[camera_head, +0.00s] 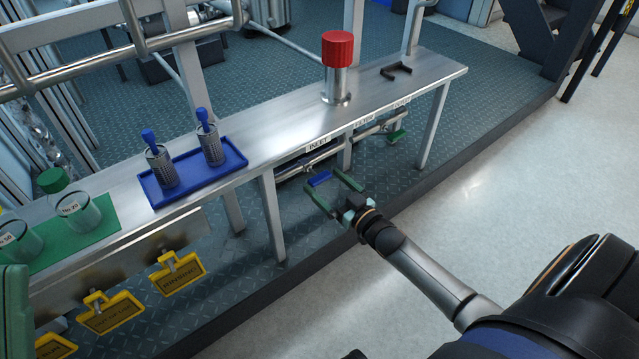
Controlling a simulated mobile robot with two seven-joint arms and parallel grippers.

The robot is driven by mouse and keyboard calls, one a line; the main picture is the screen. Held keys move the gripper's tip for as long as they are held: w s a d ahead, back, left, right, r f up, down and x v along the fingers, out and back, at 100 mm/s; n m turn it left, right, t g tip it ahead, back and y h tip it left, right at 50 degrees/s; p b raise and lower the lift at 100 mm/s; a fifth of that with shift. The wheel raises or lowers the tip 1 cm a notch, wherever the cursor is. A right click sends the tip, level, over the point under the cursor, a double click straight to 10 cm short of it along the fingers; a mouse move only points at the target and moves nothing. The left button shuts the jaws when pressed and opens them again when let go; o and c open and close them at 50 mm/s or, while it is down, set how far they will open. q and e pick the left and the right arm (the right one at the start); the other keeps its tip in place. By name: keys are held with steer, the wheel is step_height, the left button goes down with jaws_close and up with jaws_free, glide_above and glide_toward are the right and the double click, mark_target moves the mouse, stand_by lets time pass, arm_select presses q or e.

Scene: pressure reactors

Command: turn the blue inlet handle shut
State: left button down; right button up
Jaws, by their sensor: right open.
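The blue inlet handle (319,179) sits on the pipe under the front edge of the steel bench, below the label INLET. My right gripper (321,181) is open, with its two green fingers pointing at the pipe. The blue handle shows between the fingertips. I cannot tell whether either finger touches it. At the lower left edge a dark green block (14,310) is cut off by the frame. It looks like part of my left gripper, and its jaws cannot be made out.
The steel bench (270,133) carries a red-capped cylinder (337,80), a blue tray (234,168) with two mesh cups and a green mat (85,245) with glass vessels. A bench leg (271,215) stands left of the handle. A green handle (397,136) is farther right. The floor at right is clear.

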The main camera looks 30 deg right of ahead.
mark_target(323, 181)
steer(key=shift+w+a+b, duration=0.15)
steer(key=shift+w+b, duration=0.25)
steer(key=shift+w, duration=1.1)
steer(key=c, duration=1.2)
